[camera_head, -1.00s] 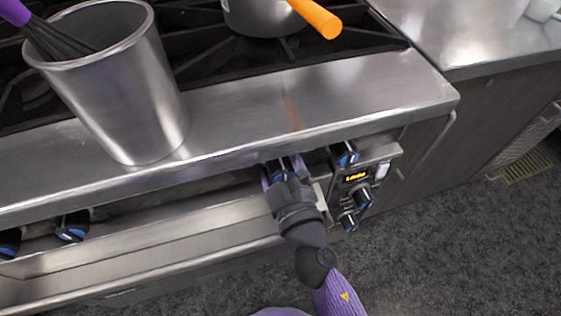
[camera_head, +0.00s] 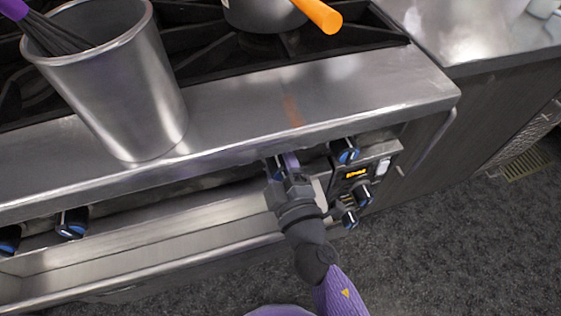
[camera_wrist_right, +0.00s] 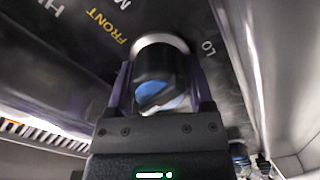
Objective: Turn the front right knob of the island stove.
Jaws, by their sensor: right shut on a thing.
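The stove knob, black with a blue and white face, sits on the dark front panel under the counter lip. In the right wrist view the knob (camera_wrist_right: 160,85) fills the space between my fingers, with the markings "FRONT" and "LO" around it. My right gripper (camera_head: 281,166) is at this knob and shut on it; in the right wrist view its two fingers (camera_wrist_right: 160,98) stand on either side. In the head view the gripper hides much of the knob. My left gripper is not in view.
A steel pot (camera_head: 120,95) with a purple whisk stands near the counter edge. A pan with an orange handle (camera_head: 318,15) is on the burners. More knobs (camera_head: 72,224) line the panel. A steel ledge (camera_head: 150,250) runs below.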

